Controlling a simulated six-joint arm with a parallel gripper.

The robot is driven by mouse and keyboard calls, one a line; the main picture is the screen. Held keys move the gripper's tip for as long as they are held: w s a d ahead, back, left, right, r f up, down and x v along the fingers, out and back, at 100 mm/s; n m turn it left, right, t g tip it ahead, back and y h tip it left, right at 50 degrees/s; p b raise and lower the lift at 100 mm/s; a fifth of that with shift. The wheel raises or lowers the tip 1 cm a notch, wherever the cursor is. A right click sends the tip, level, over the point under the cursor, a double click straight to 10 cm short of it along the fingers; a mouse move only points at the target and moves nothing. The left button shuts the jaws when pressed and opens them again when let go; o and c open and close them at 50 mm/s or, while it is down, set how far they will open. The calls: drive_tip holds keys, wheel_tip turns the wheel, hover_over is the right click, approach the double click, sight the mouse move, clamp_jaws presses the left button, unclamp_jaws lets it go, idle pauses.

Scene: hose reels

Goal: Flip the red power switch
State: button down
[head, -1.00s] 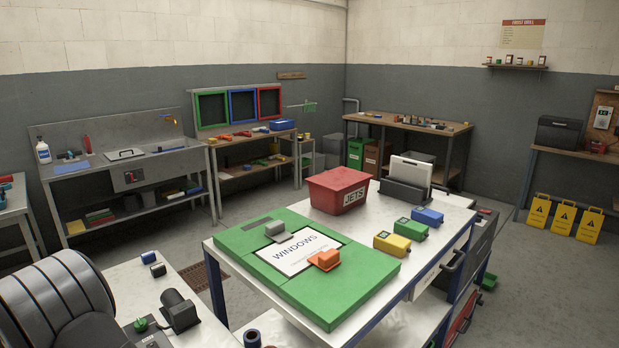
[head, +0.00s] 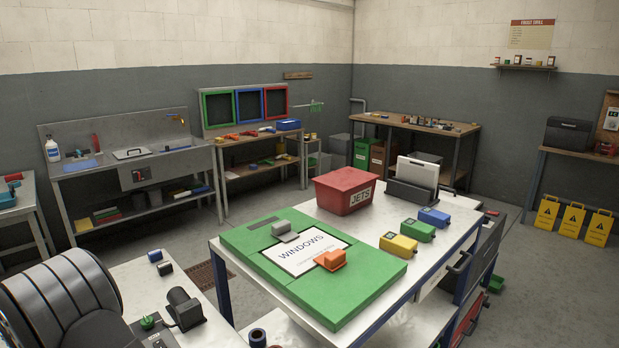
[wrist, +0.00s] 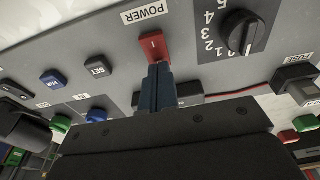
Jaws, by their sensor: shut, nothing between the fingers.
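The red power switch (wrist: 152,47) sits on a grey control panel (wrist: 197,75), beside a label reading POWER, in the wrist view. My gripper (wrist: 159,71) is shut and empty, its dark blue fingers pointing at the switch. The fingertips overlap the label-far end of the switch in the picture; I cannot tell whether they touch it. Part of the switch is hidden behind them. I cannot make out the switch or my gripper in the head view.
A black dial (wrist: 240,33) with numbers is right of the switch. Blue (wrist: 53,78) and black SET (wrist: 97,66) buttons are left. In the head view, a table carries a green board (head: 240,237) and a red JETS bin (head: 345,191).

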wheel_tip(320, 180, up, 6)
drive_tip(key=shift+r, duration=0.25)
idle(0.4)
wheel_tip(320, 180, down, 7)
drive_tip(key=shift+f, duration=0.1)
idle(0.6)
drive_tip(key=shift+r, duration=4.1)
drive_tip(key=s+d+r+m+t, duration=0.1)
drive_tip(key=s+d+r, duration=0.1)
drive_tip(key=s+r, duration=0.4)
drive_tip(key=s+d+r+m+t, duration=0.2)
drive_tip(key=s+r, duration=0.5)
drive_tip(key=r, duration=0.2)
drive_tip(key=shift+d+m, duration=0.3)
drive_tip(key=shift+d, duration=0.05)
